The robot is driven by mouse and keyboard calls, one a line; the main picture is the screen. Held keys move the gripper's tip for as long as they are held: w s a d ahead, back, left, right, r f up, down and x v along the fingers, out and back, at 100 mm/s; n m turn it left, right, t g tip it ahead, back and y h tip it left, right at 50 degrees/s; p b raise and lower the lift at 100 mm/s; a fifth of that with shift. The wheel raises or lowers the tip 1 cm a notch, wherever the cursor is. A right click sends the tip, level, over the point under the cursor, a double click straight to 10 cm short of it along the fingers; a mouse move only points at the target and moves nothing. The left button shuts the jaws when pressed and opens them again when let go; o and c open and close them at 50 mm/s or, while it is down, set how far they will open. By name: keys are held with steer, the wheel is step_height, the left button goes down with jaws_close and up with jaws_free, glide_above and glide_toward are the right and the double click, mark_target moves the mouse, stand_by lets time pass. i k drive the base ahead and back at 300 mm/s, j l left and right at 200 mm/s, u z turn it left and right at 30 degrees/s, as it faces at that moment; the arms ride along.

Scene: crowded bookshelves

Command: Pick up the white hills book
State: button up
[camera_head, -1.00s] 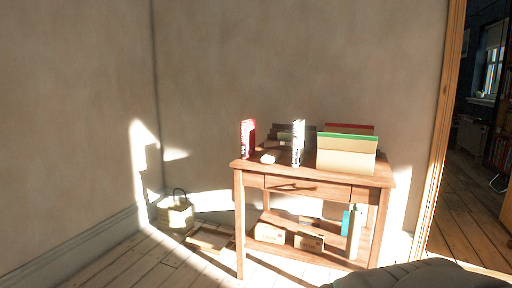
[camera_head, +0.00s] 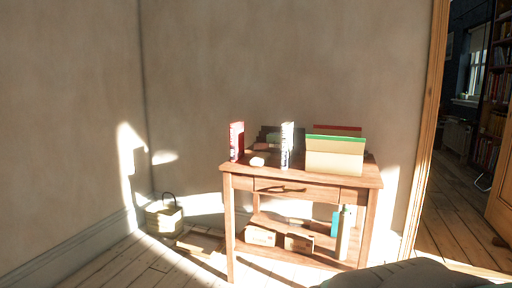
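A thin white book (camera_head: 287,145) stands upright on top of the wooden table, near its front edge. It has dark marks low on its spine; I cannot read a title, so I cannot tell if it is the hills book. A red book (camera_head: 236,141) stands upright to its left, with a small white object (camera_head: 257,162) between them. The wooden table (camera_head: 265,184) has a drawer and a lower shelf. My gripper is not in view.
File boxes (camera_head: 335,157) stand right of the white book, and dark items (camera_head: 268,135) lie behind it. Boxes (camera_head: 261,236) and a bottle (camera_head: 343,235) are on the lower shelf. A basket (camera_head: 164,216) stands on the floor at left. A doorway opens at right.

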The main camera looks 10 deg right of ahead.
mark_target(287, 128)
steer(key=i+l, duration=0.25)
steer(key=i, duration=0.15)
steer(key=i+l+z, duration=0.15)
steer(key=i, duration=0.3)
steer(key=l, duration=0.1)
